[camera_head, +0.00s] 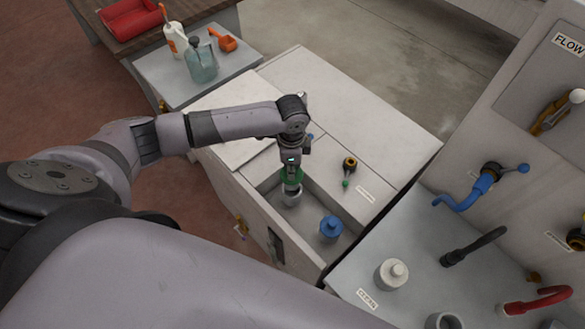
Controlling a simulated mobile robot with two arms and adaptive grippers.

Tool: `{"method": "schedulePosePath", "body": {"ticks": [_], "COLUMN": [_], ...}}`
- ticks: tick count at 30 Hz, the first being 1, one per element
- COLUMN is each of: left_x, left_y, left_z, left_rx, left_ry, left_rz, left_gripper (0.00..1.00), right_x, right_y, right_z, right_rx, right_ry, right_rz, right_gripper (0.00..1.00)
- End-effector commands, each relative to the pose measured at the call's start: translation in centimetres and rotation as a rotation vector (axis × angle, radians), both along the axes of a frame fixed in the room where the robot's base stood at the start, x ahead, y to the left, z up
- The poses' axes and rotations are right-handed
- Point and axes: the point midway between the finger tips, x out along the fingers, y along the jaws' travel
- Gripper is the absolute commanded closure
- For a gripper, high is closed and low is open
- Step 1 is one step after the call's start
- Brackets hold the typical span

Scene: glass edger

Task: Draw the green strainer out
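My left gripper (291,167) points down right at the green ring from above. Its fingers are small and dark, and they overlap the green part, so I cannot tell whether they are open or shut on it. How far the strainer's lower end sits in the recess is unclear. My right gripper is not in view.
A blue-topped part (331,229) stands in the same recess, to the right. A small black-and-brass valve (349,163) is on the cabinet top. The bench at the right holds a white capped part (391,274) and black and red spouts. A bottle (201,62) stands at the back left.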

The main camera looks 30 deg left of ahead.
Motion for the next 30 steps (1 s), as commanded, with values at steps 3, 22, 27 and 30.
{"method": "schedulePosePath", "body": {"ticks": [3, 22, 27, 30], "left_x": [0.0, 0.0, 0.0, 0.0], "left_y": [0.0, 0.0, 0.0, 0.0], "left_z": [-0.1, 3.8, 4.0, 4.0], "left_rx": [0.000, -0.001, -0.001, -0.001], "left_ry": [0.000, 0.000, 0.000, 0.000], "left_rz": [0.000, -0.001, 0.000, 0.000], "left_gripper": [1.00, 1.00, 1.00, 1.00], "right_x": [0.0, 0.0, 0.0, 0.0], "right_y": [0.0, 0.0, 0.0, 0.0], "right_z": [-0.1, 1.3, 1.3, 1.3], "right_rx": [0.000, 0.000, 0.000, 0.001], "right_ry": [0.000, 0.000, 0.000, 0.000], "right_rz": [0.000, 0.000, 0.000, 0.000], "right_gripper": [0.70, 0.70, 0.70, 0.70]}}
